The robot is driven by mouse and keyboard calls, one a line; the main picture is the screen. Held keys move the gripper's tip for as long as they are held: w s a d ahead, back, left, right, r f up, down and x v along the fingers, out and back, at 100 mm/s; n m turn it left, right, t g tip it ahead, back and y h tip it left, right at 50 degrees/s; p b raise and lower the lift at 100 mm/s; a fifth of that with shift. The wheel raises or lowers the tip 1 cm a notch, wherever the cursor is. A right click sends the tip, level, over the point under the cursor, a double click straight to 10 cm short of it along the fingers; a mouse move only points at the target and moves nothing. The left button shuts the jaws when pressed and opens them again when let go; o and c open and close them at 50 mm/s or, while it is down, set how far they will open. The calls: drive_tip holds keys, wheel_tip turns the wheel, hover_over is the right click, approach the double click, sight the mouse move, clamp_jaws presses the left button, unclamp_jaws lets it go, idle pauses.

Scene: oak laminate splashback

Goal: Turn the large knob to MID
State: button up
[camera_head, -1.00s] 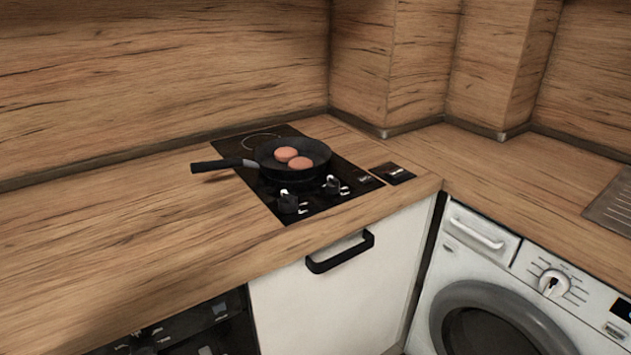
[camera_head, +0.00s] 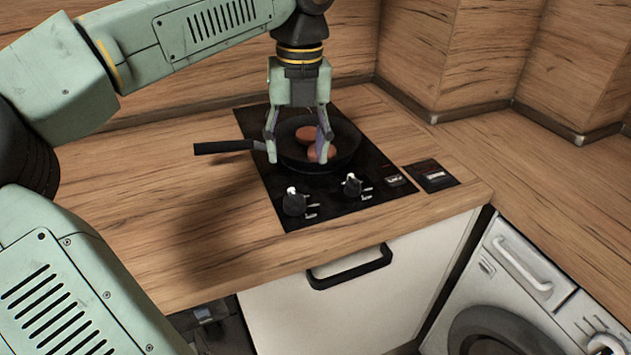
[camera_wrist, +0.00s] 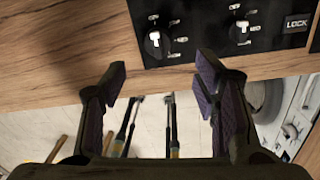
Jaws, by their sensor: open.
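Two dark round knobs sit on the front of the black hob (camera_head: 375,203). The left knob (camera_head: 295,201) looks slightly larger than the right knob (camera_head: 352,185). In the wrist view the left knob (camera_wrist: 157,43) lies just beyond the fingertips and the right knob (camera_wrist: 241,31) is farther right. Both have a pale pointer and white marks beside them, too small to read. My gripper (camera_head: 297,150) is open and empty, pointing down above the frying pan, apart from both knobs. Its two fingers also show in the wrist view (camera_wrist: 161,70).
A black frying pan (camera_head: 345,152) with round brown food (camera_head: 306,133) stands on the hob, its handle (camera_head: 225,147) pointing left. A small dark panel (camera_head: 432,176) lies right of the hob. A cabinet handle (camera_head: 349,269) juts out below the counter. Bare worktop lies left.

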sight(295, 194)
drive_tip(key=f, duration=0.3)
drive_tip(key=f+p, duration=0.1)
drive_tip(key=f, duration=0.3)
drive_tip(key=f+p, duration=0.1)
drive_tip(key=f, duration=0.2)
drive_tip(key=shift+s+a+f, duration=0.15)
drive_tip(key=shift+a+f, duration=0.2)
drive_tip(key=shift+a, duration=0.05)
drive_tip(key=shift+c, duration=0.2)
drive_tip(key=c, duration=1.1)
